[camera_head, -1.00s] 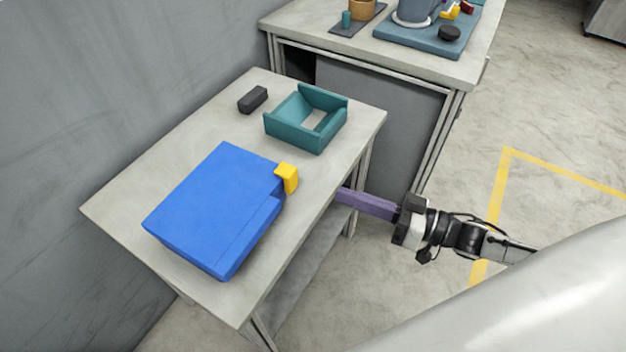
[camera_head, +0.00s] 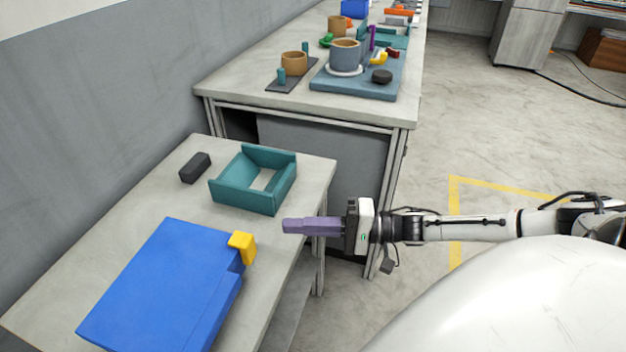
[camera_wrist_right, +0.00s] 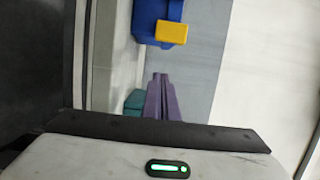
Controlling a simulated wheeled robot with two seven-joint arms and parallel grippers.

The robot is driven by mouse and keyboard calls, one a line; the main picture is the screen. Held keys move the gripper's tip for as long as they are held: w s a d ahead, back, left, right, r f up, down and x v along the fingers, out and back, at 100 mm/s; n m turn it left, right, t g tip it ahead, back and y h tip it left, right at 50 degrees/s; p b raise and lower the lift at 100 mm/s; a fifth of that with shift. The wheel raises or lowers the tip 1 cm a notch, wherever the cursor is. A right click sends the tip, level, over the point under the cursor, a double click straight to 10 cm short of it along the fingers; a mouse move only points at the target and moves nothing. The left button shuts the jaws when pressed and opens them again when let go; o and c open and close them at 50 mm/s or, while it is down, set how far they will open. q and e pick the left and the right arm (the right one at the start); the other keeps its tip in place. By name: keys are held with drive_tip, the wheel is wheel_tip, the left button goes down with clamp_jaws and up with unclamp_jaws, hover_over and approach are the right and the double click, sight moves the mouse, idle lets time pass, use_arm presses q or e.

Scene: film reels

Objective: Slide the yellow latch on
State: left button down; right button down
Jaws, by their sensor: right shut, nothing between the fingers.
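The yellow latch (camera_head: 242,246) sits at the right-hand edge of a blue box (camera_head: 165,285) on the near table. In the right wrist view the latch (camera_wrist_right: 172,32) shows against the blue box (camera_wrist_right: 148,12), ahead of the fingers. My right gripper (camera_head: 286,225), with purple fingers, is shut and empty. It is to the right of the latch and apart from it, near the table's right edge. In the right wrist view its fingertips (camera_wrist_right: 158,76) lie close together. My left gripper is not in view.
A teal open frame (camera_head: 262,205) stands on the near table behind the latch, beside a black block (camera_head: 195,167). A farther table (camera_head: 240,88) holds a blue-grey tray (camera_head: 340,90), pots and small parts. A grey wall (camera_head: 80,110) is at the left.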

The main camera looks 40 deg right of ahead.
sight(251, 257)
drive_tip(key=x, duration=0.3)
drive_tip(key=shift+w+a, duration=0.2)
drive_tip(key=a, duration=0.1)
drive_tip(key=s+a+p, duration=0.1)
drive_tip(key=shift+s+a, duration=0.1)
drive_tip(key=shift+a, duration=0.3)
drive_tip(key=shift+s+a, duration=0.2)
drive_tip(key=shift+a, duration=0.1)
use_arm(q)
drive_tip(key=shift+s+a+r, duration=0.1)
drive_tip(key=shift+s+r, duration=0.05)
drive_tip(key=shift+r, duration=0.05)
use_arm(e)
drive_tip(key=shift+s+a, duration=0.1)
drive_tip(key=shift+a, duration=0.1)
